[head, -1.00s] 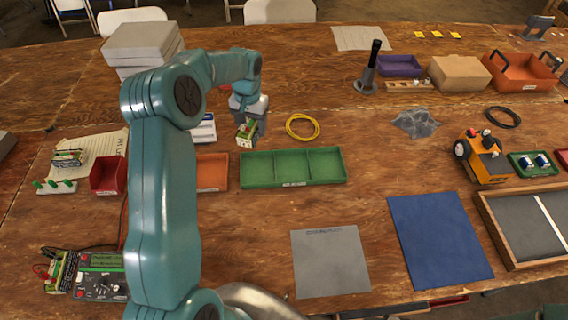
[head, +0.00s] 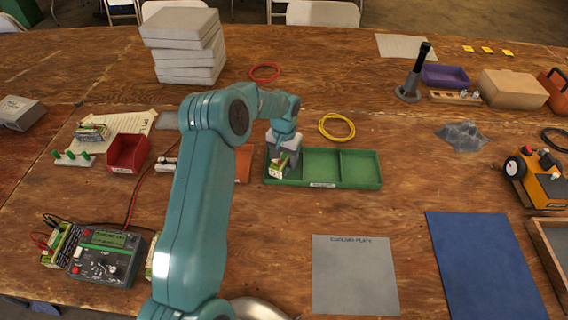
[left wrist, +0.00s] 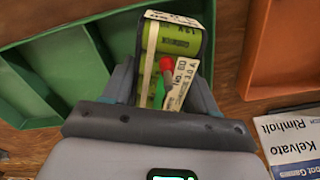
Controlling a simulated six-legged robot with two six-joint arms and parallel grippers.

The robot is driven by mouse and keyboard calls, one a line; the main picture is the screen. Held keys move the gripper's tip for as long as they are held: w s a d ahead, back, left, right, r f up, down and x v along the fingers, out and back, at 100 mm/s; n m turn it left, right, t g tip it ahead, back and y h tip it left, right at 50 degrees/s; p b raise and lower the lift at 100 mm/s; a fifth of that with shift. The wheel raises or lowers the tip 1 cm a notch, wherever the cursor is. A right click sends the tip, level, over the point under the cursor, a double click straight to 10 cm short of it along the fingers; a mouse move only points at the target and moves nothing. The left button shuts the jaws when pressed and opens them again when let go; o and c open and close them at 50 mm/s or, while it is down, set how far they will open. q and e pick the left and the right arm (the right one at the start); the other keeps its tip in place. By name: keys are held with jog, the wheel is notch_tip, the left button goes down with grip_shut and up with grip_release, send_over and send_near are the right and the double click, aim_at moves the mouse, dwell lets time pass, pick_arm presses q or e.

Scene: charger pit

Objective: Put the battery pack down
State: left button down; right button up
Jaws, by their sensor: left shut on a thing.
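My left gripper (head: 284,153) is shut on a battery pack (head: 279,167) at the left end of the green three-compartment tray (head: 346,185). In the left wrist view the battery pack (left wrist: 177,38) shows green cells, paper labels, a pale band and a red-tipped lead. It sits between the fingers of my left gripper (left wrist: 165,85). The green tray (left wrist: 40,72) lies to the left of the pack there. I cannot tell whether the pack touches the tray floor. My right gripper is not in view.
An orange tray (head: 243,165), partly behind my arm, adjoins the green tray's left side. A yellow cable coil (head: 337,127) lies behind it.

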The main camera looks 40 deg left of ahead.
pick_arm(q)
jog(key=shift+w+f, duration=0.1)
jog(key=shift+f, duration=0.45)
jog(key=shift+r, duration=0.1)
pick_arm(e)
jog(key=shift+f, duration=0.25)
pick_arm(q)
jog(key=shift+c, duration=1.6)
grip_release()
jog(key=shift+f, duration=0.25)
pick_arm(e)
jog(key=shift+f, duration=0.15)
pick_arm(q)
jog(key=shift+r, duration=0.15)
